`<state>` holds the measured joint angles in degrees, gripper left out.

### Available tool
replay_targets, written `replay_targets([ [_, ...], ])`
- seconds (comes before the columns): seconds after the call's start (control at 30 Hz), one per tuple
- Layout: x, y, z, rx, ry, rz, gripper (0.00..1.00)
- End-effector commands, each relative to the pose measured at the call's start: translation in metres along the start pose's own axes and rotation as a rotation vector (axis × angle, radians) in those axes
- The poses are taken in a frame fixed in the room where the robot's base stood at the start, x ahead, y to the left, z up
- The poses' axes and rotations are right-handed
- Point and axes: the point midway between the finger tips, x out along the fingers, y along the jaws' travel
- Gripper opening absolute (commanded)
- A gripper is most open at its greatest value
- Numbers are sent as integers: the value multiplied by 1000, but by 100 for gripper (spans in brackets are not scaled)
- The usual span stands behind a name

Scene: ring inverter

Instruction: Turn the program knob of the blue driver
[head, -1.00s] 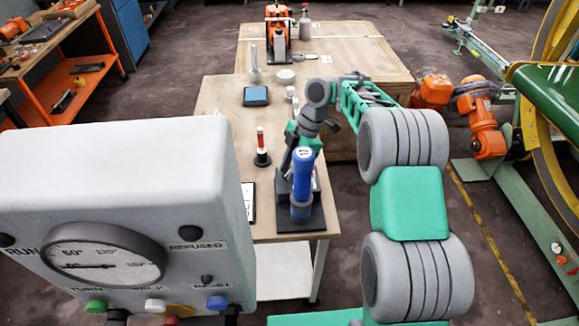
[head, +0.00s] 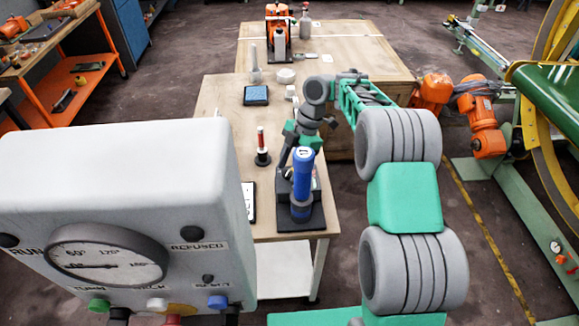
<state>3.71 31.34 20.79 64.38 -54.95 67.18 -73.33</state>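The blue driver (head: 302,182) stands upright in a dark stand (head: 309,217) at the near edge of the wooden table. Its top end is pale with a small dark mark (head: 303,153); I cannot make out the program knob's setting. My green and grey arm reaches in from the right and bends down behind the driver. My gripper (head: 287,158) is close behind and to the left of the driver's top, partly hidden by it. I cannot tell whether it touches the driver or how far its fingers are apart.
A grey control box (head: 120,180) with a dial and coloured buttons fills the near left. A red and white tool (head: 261,147) stands on the table left of the driver. A blue-screened device (head: 256,95) lies farther back. An orange machine (head: 278,20) stands on the far table.

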Motion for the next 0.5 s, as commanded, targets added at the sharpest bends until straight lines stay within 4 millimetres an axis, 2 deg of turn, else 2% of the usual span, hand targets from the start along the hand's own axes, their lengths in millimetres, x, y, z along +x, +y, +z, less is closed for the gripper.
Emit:
replay_targets([
  [0.27, -2, 0, 0, 0, 1, 0, 52],
  [0.37, -14, 0, 0, 1, 1, 1, 52],
  [0.5, -47, 1, -2, 0, 1, 1, 52],
])
